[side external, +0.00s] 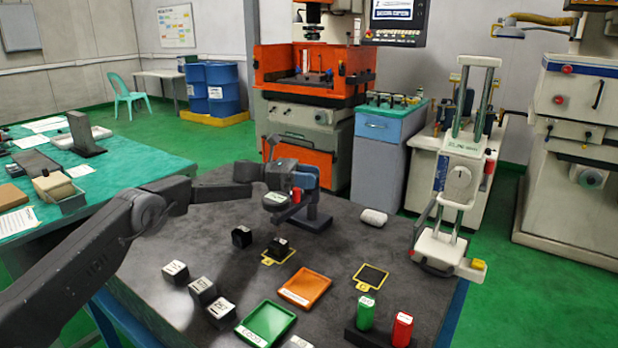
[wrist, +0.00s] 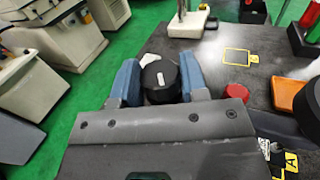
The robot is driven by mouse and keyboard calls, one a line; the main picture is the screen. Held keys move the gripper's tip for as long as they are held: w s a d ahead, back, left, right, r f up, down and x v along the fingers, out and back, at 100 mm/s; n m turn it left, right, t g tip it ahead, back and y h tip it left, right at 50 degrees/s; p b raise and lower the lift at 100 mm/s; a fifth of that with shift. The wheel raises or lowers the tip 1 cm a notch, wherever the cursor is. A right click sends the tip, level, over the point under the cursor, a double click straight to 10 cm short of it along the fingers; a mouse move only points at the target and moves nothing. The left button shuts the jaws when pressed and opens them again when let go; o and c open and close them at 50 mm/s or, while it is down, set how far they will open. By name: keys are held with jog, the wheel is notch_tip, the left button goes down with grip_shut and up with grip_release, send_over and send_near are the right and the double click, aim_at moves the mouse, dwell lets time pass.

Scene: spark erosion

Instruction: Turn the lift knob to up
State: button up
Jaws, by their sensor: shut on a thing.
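In the wrist view a black round knob (wrist: 160,84) with light marks sits between the two blue fingers of my gripper (wrist: 158,82). The fingers are shut on its sides. I cannot read which setting its marks point to. In the side view my gripper (side external: 291,180) is low over the back left of the dark table, at a small dark stand (side external: 314,221). The knob is not clear there, as the gripper covers much of that spot. A red round piece (wrist: 237,88) shows beside the gripper, and also in the side view (side external: 296,195).
Black blocks (side external: 241,237), an orange tray (side external: 305,288), a green tray (side external: 265,325) and green and red upright pieces (side external: 402,329) stand in front. A white eraser-like block (side external: 374,217) lies to the right. A tall white column device (side external: 458,180) stands at the table's right edge.

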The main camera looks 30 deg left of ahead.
jog(key=shift+r+n+t+y, duration=0.1)
jog(key=shift+n+t+y, duration=0.3)
jog(key=shift+n+t, duration=0.3)
jog(key=shift+t, duration=0.3)
jog(key=o, duration=0.9)
jog(key=v, duration=1.3)
jog(key=shift+s+a, duration=0.3)
